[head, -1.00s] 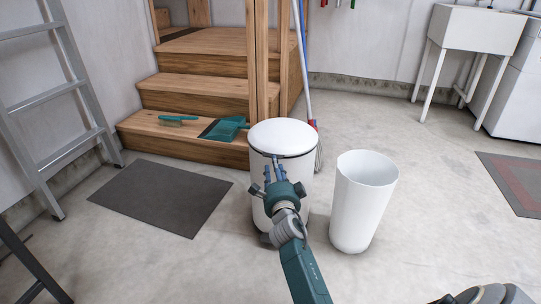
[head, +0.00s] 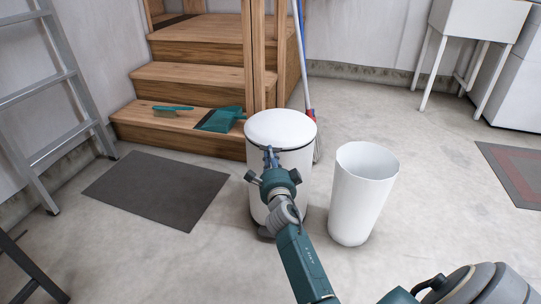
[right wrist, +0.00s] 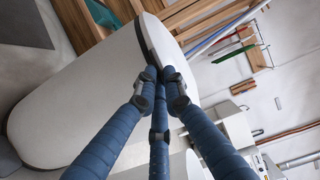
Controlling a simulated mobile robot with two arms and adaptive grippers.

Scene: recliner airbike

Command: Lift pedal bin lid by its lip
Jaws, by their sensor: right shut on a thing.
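The white pedal bin (head: 291,178) stands upright in front of the wooden steps. Its round white lid (head: 281,127) lies flat on top, with a dark rim beneath it. My right gripper (head: 270,154) reaches the front of the bin at the lid's lip. In the right wrist view, the blue fingers of my right gripper (right wrist: 163,76) close together on the lip at the dark rim of the lid (right wrist: 161,45); the white bin body (right wrist: 85,98) fills the left. The exact contact is partly hidden by the fingers. My left gripper is not in view.
An open white bucket-like container (head: 361,195) stands close to the right of the bin. A green dustpan (head: 221,119) and brush (head: 172,109) lie on the bottom step (head: 160,137). A dark mat (head: 157,194) lies left; a ladder (head: 70,75) leans there.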

